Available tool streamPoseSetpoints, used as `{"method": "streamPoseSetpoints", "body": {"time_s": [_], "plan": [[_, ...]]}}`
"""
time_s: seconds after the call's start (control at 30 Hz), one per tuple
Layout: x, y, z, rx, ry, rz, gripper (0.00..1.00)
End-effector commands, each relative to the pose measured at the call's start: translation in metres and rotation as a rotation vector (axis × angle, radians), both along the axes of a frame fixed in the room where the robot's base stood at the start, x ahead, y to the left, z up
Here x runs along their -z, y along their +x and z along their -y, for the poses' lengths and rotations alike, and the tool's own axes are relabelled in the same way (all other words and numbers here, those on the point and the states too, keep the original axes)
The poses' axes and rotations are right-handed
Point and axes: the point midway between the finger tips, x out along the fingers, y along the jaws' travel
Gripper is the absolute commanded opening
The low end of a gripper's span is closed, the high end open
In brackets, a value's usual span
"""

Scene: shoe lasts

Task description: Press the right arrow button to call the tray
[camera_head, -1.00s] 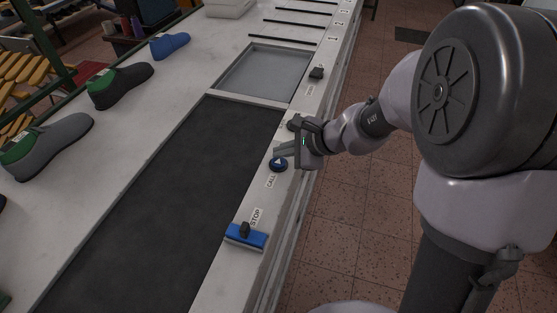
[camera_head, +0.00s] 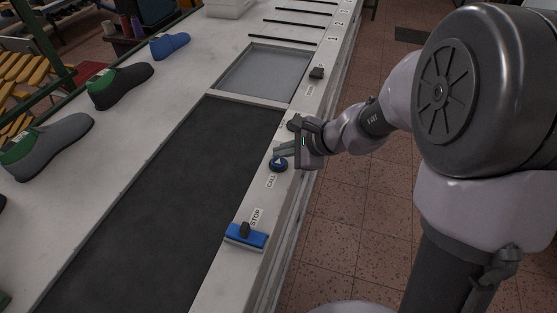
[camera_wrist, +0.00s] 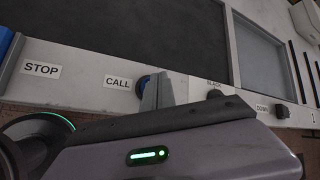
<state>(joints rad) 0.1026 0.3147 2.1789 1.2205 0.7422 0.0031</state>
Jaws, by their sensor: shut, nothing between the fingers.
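A round blue button with a pale arrow (camera_head: 278,164) sits on the bench's near rail beside a CALL label (camera_head: 271,181). In the wrist view the blue button (camera_wrist: 142,86) shows just right of the CALL label, partly hidden by my fingers. My gripper (camera_head: 279,151) is shut and empty, its fingertips at the far edge of the button. In the wrist view the fingers (camera_wrist: 157,92) overlap the button; I cannot tell whether they touch it or press it. No tray can be made out on the dark belt (camera_head: 170,200).
A blue block with a black knob (camera_head: 246,236) is by the STOP label (camera_head: 256,216). Black knobs (camera_head: 317,73) sit farther along the rail. A grey recessed panel (camera_head: 262,72) lies beyond the belt. Several shoe-shaped lasts (camera_head: 120,84) stand along the bench's left side.

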Motion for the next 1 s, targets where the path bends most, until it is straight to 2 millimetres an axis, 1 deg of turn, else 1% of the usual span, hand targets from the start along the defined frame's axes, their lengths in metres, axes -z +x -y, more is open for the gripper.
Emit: {"method": "streamPoseSetpoints", "body": {"time_s": [0.17,0.43,1.0], "plan": [[0.000,0.000,0.000,0.000,0.000,0.000,0.00],[0.010,0.000,0.000,0.001,0.000,0.001,0.00],[0.011,0.000,0.000,0.000,0.000,0.000,0.00]]}}
